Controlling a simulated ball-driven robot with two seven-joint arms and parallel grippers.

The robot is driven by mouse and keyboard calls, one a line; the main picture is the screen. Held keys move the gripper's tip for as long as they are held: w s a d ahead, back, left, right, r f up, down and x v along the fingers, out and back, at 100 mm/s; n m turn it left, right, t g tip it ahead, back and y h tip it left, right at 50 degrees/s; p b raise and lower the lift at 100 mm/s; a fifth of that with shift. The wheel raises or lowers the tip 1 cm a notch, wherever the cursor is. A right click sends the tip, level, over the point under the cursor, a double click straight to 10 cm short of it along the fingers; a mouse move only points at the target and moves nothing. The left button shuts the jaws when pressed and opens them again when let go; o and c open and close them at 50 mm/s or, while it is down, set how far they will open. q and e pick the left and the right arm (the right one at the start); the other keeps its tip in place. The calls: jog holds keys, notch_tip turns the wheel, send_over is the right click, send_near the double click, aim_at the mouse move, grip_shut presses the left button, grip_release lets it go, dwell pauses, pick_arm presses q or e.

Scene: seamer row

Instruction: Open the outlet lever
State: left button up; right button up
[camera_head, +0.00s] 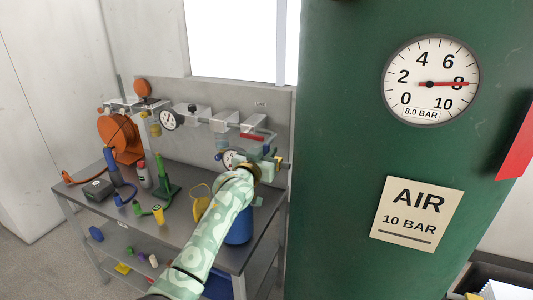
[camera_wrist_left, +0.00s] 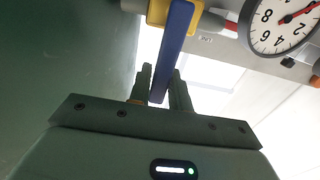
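A blue lever (camera_wrist_left: 176,45) runs down from a yellow valve body (camera_wrist_left: 202,20) in the left wrist view. My left gripper (camera_wrist_left: 162,72) has its two fingers close together, one on each side of the lever's free end. Whether they press on it cannot be told. In the head view my left gripper (camera_head: 262,165) is at the right end of the pipe row, by the yellow valve part (camera_head: 279,159), and largely covers the lever there. Which lever is the outlet one is not labelled in view. My right gripper is not in view.
A red-handled valve (camera_head: 252,136) sits just above my left gripper. A big green tank (camera_head: 340,200) stands close on the right.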

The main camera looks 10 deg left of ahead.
pick_arm(q)
grip_shut()
jog(key=shift+a, duration=0.1)
jog(key=w+a+f+n+b, duration=0.1)
jog(key=a+f+n, duration=0.5)
jog(key=n, duration=1.1)
jog(key=shift+w+f, duration=0.1)
dwell(0.4)
